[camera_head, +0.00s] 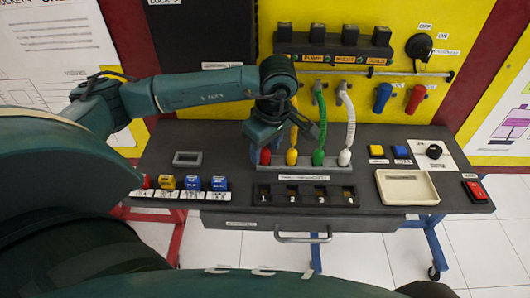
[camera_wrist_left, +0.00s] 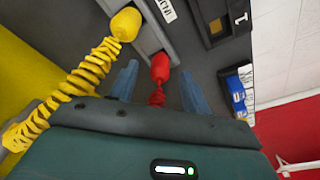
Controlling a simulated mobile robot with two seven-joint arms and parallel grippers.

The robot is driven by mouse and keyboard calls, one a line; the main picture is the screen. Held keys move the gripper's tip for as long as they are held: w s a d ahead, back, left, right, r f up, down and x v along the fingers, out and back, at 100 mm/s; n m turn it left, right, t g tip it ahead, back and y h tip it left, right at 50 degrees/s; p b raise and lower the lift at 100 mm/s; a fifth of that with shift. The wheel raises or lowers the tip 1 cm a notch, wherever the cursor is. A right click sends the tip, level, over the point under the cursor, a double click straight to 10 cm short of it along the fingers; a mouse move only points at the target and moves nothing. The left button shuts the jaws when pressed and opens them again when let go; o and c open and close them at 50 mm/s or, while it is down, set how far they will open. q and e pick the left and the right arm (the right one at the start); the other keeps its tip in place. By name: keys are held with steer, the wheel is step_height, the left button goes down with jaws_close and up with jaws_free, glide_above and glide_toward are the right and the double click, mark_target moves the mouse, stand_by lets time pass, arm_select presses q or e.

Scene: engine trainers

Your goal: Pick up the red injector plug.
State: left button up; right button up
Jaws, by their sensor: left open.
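The red injector plug (camera_head: 265,156) stands at the left end of the grey plug rack (camera_head: 305,168) on the bench. In the left wrist view the red plug (camera_wrist_left: 160,67) lies between the two blue-grey fingers of my left gripper (camera_wrist_left: 160,78), with its ribbed red cable running back toward the palm. The fingers are apart, with a visible gap on each side of the plug. In the head view my left gripper (camera_head: 264,136) is right above the red plug and hides its cable. My right gripper is not in view.
The yellow plug (camera_head: 292,156) is close beside the red one, its coiled cable (camera_wrist_left: 86,75) passing near my left gripper. The green plug (camera_head: 318,157) and white plug (camera_head: 344,157) follow to the right. Numbered slots (camera_head: 305,195) lie in front; a cream tray (camera_head: 406,187) is right.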

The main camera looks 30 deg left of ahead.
arm_select(q)
steer(key=shift+f, duration=0.45)
steer(key=shift+c, duration=0.2)
